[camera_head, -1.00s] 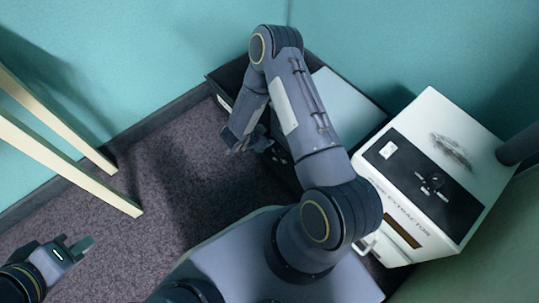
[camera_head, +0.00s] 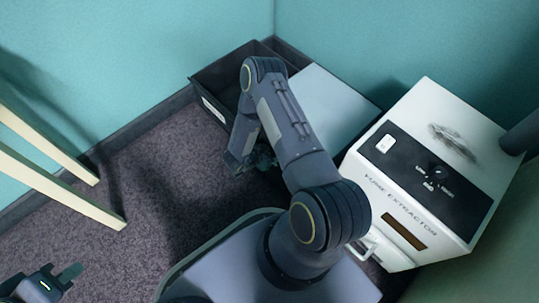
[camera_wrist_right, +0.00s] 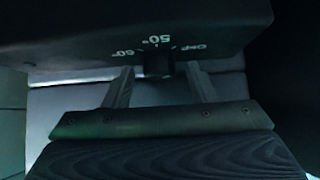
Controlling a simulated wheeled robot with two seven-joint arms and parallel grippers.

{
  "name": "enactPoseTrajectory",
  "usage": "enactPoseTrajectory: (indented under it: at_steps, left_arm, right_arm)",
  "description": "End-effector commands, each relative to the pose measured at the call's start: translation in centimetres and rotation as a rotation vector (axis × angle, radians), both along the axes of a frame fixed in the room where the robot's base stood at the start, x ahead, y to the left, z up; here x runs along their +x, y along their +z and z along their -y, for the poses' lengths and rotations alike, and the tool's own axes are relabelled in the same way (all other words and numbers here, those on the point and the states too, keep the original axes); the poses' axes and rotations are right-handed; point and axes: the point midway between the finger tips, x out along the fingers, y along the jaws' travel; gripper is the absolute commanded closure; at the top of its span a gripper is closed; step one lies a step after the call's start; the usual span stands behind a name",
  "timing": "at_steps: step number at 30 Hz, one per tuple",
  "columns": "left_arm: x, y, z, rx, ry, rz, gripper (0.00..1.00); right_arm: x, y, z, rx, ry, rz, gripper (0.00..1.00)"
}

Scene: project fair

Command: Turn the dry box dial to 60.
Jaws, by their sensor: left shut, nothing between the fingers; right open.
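The dry box dial (camera_wrist_right: 158,65) is a small dark knob on a dark panel in the right wrist view. White marks reading 50, 60 and a third, less legible label sit around it; 50 is nearest the knob's middle. My right gripper (camera_wrist_right: 162,88) is open, one finger on each side of the knob, with gaps showing. In the head view my right gripper (camera_head: 248,160) is low by a dark box front, and the arm hides the dial. My left gripper (camera_head: 68,276) is shut and empty at the lower left, far from the dial.
A white fume extractor (camera_head: 395,215) with a dark control panel stands at the right. A dark open bin (camera_head: 205,85) and a pale-topped box (camera_head: 320,105) stand at the back wall. Pale wooden legs (camera_head: 60,185) stand at the left. Carpet (camera_head: 150,165) between is clear.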

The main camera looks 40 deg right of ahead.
Motion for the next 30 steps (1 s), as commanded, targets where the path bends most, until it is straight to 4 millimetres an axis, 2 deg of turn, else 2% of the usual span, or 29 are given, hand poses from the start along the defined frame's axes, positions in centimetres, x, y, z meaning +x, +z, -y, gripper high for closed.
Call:
enactPoseTrajectory:
  at_steps: [4,5,12,15,23,30]
  left_arm:
    - [0.0,0.05,-0.01,0.0,0.0,0.0,1.0]
    - [0.0,0.05,0.0,0.0,0.0,0.0,1.0]
    - [0.0,0.05,-0.01,0.0,0.0,0.0,1.0]
    - [0.0,0.05,0.0,0.0,0.0,0.0,1.0]
    - [0.0,0.3,0.0,0.0,0.0,0.0,1.0]
    - [0.01,1.02,-0.01,0.0,0.0,0.0,1.0]
  right_arm:
    - [0.01,0.05,-0.01,0.0,0.0,0.0,0.48]
    - [0.01,0.05,-0.01,0.0,0.0,0.0,0.51]
    - [0.01,0.05,-0.04,0.001,0.0,0.0,0.82]
    - [0.01,0.04,-0.04,0.001,0.0,0.0,0.93]
    - [-0.09,0.11,-0.13,0.002,0.036,-0.001,0.93]
    - [-0.27,0.2,-0.12,0.001,0.173,-0.003,0.93]
